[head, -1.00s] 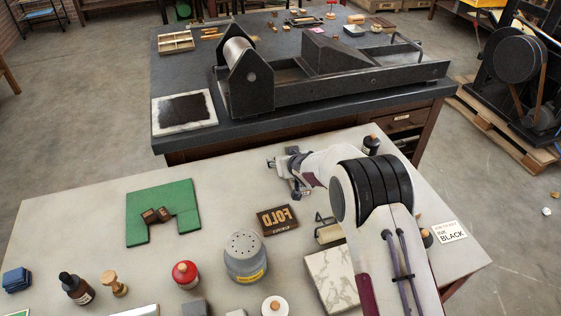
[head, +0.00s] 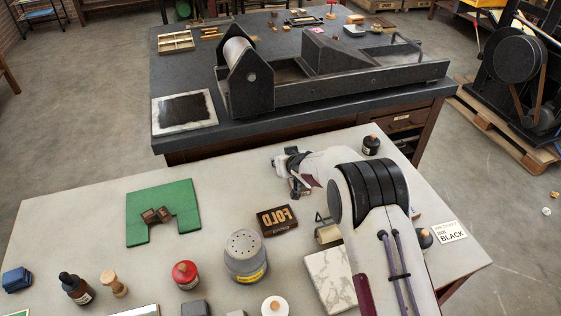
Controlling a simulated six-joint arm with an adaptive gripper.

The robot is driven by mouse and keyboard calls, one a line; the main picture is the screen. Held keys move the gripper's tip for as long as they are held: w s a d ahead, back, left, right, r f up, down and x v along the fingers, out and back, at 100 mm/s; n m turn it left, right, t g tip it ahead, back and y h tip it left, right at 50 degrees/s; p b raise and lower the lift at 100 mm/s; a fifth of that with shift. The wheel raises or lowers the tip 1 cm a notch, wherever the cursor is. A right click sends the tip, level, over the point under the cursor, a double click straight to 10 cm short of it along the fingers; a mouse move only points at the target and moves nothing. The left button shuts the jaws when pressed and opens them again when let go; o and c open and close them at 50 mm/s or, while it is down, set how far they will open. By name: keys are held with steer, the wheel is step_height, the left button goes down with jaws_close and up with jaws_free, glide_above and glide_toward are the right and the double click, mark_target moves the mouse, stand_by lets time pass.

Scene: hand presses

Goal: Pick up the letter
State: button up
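A dark bottle (head: 371,145) is near the far edge.

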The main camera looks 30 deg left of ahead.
steer(key=shift+r, duration=0.1)
stand_by(0.3)
step_height(320, 180, up, 10)
steer(key=shift+f, duration=0.25)
stand_by(1.1)
steer(key=shift+r, duration=0.15)
stand_by(0.9)
steer(key=r, duration=0.1)
glide_above(167, 205)
steer(key=shift+w+r, duration=0.1)
steer(key=shift+r, duration=0.05)
stand_by(0.3)
steer(key=shift+f, duration=3.15)
